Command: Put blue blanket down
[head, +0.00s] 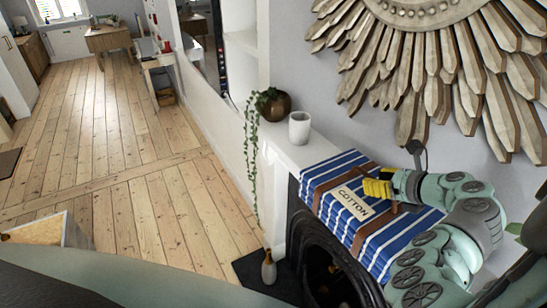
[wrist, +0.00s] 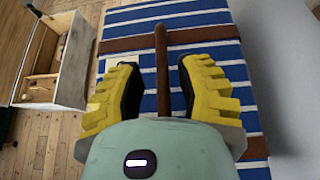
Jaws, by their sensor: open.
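The blue blanket (head: 330,190) is a folded blue and white striped bundle with brown straps and a COTTON label (head: 353,202). In the head view it lies on the white mantel shelf above the fireplace. It fills the middle of the wrist view (wrist: 215,20). My gripper (head: 378,188) is at the blanket's upper side, by the label and the brown strap handle. In the wrist view the yellow fingers of my gripper (wrist: 158,85) are spread apart, with the brown handle (wrist: 161,75) between them. I cannot tell whether the fingers touch the blanket.
A white cup (head: 299,128) and a brown pot with a trailing plant (head: 272,104) stand on the mantel (head: 290,150) beyond the blanket. A sunburst wall ornament (head: 440,60) hangs above. A small vase (head: 268,268) stands below. The wooden floor (head: 120,170) at left is largely clear.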

